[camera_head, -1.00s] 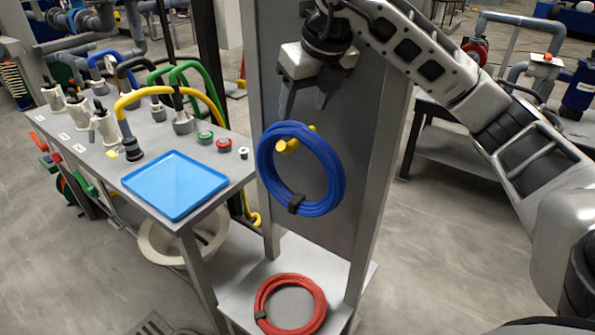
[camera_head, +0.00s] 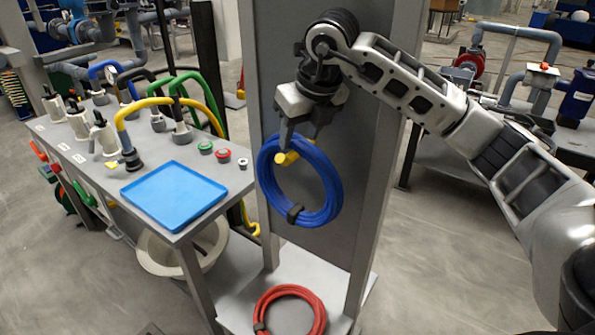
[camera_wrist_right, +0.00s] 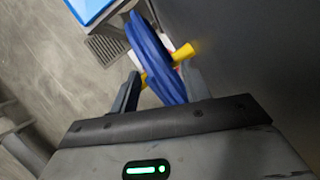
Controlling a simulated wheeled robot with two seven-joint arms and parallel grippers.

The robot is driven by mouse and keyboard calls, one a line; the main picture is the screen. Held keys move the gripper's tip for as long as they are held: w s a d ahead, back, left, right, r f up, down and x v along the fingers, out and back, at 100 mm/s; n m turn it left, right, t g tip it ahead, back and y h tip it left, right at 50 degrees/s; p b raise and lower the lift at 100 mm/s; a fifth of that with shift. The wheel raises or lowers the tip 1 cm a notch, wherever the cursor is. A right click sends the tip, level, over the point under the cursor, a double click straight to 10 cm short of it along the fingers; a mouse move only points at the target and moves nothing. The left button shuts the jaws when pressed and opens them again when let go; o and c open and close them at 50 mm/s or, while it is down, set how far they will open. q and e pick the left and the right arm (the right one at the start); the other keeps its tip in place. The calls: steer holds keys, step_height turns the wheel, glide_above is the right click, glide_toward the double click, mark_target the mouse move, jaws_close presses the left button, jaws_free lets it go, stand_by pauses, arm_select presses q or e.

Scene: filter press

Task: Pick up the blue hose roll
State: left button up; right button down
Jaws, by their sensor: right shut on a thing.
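The blue hose roll (camera_head: 328,190) hangs on a yellow peg (camera_head: 285,159) on the grey upright panel in the head view. A dark strap binds its lower side. My right gripper (camera_head: 299,140) has come down over the top of the roll and is shut on it. In the right wrist view the blue hose roll (camera_wrist_right: 152,52) lies between the two fingers of my right gripper (camera_wrist_right: 163,88), and the yellow peg (camera_wrist_right: 183,53) passes through the roll. The roll is still around the peg. My left gripper is not in view.
A red hose roll (camera_head: 290,311) lies on the low shelf (camera_head: 243,290) below. A bench with a blue tray (camera_head: 174,195), hose fittings and red and green buttons stands at left. The grey panel (camera_head: 350,225) is close behind the roll.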

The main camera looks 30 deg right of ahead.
steer(key=shift+r, duration=0.15)
steer(key=shift+r, duration=0.9)
steer(key=s+a+r, duration=1)
steer(key=r, duration=0.1)
steer(key=shift+p, duration=0.4)
steer(key=shift+f, duration=0.1)
